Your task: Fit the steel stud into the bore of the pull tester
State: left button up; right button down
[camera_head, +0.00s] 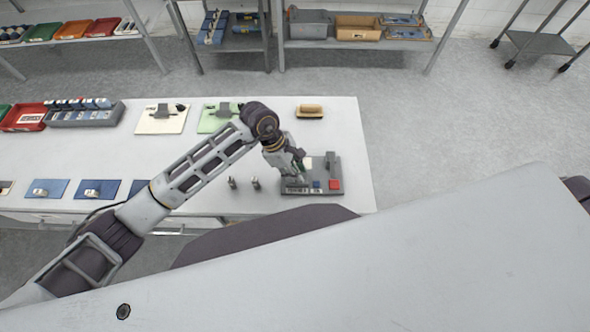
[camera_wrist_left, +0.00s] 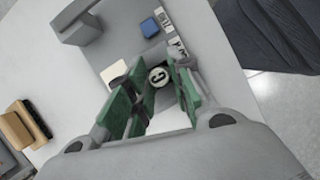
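The pull tester (camera_head: 325,189) is a grey base at the table's right end, with a red block, a blue block (camera_wrist_left: 150,27), a white patch and a grey upright (camera_head: 331,160). My left gripper (camera_head: 298,174) is low over its left part. In the left wrist view, the green-padded fingers of this gripper (camera_wrist_left: 159,82) close around a round-topped steel stud (camera_wrist_left: 158,75) with a dark mark, seen end-on. Its lower end and the bore are hidden. Two other small metal studs stand on the table, one at the left (camera_head: 232,183) and one beside it (camera_head: 255,183). My right gripper is not in view.
A tan-topped block (camera_head: 310,111) lies behind the tester. A green board (camera_head: 216,118) and a cream board (camera_head: 162,119) carry clamps. Blue plates (camera_head: 98,190) lie along the front edge. A red tray (camera_head: 25,117) and a grey rack (camera_head: 86,115) stand at the left. The middle table is mostly clear.

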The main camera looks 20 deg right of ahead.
pick_arm(q)
jog(key=shift+o, duration=1.2)
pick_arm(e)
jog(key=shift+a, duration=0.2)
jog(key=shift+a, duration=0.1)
pick_arm(q)
jog(key=shift+r, duration=0.25)
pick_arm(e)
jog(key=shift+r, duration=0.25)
pick_arm(q)
jog(key=shift+w+a+r, duration=0.1)
jog(key=shift+a+r, duration=0.05)
jog(key=shift+r, duration=0.15)
jog(key=shift+b+v, duration=0.9)
jog(key=shift+v, duration=4.7)
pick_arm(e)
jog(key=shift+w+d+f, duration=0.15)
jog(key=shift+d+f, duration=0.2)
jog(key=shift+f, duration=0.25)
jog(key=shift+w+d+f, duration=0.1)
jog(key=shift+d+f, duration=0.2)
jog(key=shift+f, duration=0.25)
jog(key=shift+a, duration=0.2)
